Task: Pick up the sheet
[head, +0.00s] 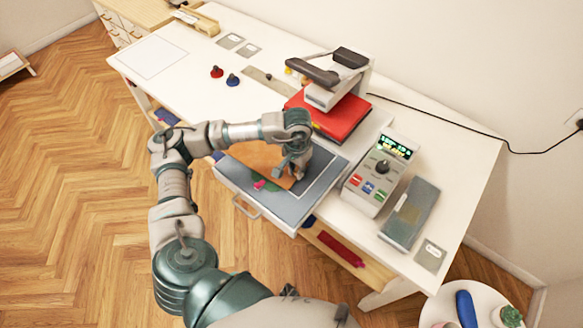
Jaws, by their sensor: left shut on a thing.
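A brown sheet (256,156) lies over the grey pull-out tray (294,213) at the front of the white table. My left arm reaches over from the left and its gripper (291,172) points down at the sheet's right part. The gripper is shut on the sheet; the fingertips are small and partly hidden, so the exact grip on the edge is hard to see. A green patch and a small pink item (260,184) show at the sheet's front edge. My right gripper is not in view.
A press with a red base (328,115) stands behind the tray. A control box (379,177) and a grey flat device (409,214) are at the right. Red (217,71) and blue (233,80) knobbed pieces stand farther left.

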